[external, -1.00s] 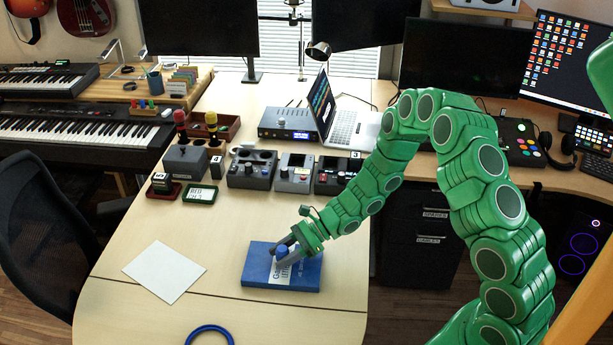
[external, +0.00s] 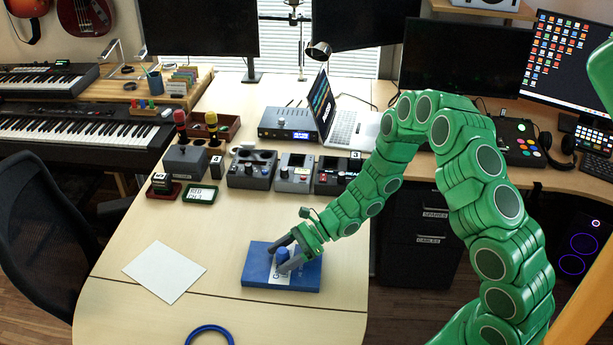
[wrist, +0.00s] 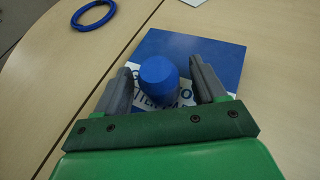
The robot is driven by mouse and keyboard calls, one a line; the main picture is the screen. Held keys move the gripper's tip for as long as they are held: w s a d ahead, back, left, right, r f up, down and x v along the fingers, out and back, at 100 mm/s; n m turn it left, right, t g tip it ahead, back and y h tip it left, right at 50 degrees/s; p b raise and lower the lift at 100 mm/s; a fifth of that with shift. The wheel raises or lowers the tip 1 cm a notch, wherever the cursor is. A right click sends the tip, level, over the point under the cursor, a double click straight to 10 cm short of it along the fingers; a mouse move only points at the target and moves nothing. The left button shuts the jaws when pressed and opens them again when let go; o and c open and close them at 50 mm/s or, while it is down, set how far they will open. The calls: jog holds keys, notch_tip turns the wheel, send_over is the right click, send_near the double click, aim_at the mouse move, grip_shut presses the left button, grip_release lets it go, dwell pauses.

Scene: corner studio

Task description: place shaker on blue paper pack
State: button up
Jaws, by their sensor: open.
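The blue paper pack (external: 257,271) lies flat on the light wooden desk, and it also shows in the wrist view (wrist: 215,49). The shaker (wrist: 158,74), with a round blue top, stands upright on the pack's printed label. In the external view the shaker (external: 282,256) shows small between the fingers. My gripper (external: 281,258) is open around the shaker. In the wrist view one finger of my gripper (wrist: 162,88) is on each side of it, with visible gaps. The shaker's lower part is partly hidden in the wrist view.
A white sheet (external: 164,271) lies left of the pack. A blue ring (external: 209,335) lies at the front edge of the view. Several grey control boxes (external: 252,169) and a green-rimmed tray (external: 200,194) stand behind. The desk around the pack is clear.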

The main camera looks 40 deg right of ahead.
jog(key=v, duration=1.2)
jog(key=s+a+r+n+g+h, duration=0.2)
jog(key=s+a+r+n+g, duration=0.1)
jog(key=s+r+n, duration=0.45)
jog(key=s+a+r+n+g+h, duration=0.1)
jog(key=s+a+r+n+g, duration=0.3)
jog(key=s+r, duration=0.55)
jog(key=s+d+r+n+t+h, duration=0.1)
jog(key=s+d+r+n+h, duration=0.3)
jog(key=s+d, duration=0.3)
jog(key=s+d+r+n+t+h, duration=0.1)
jog(key=s+d+r+n+h, duration=0.4)
jog(key=s, duration=0.7)
jog(key=d+h, duration=0.1)
jog(key=d, duration=0.1)
jog(key=shift+s+d, duration=0.15)
jog(key=shift+d, duration=0.25)
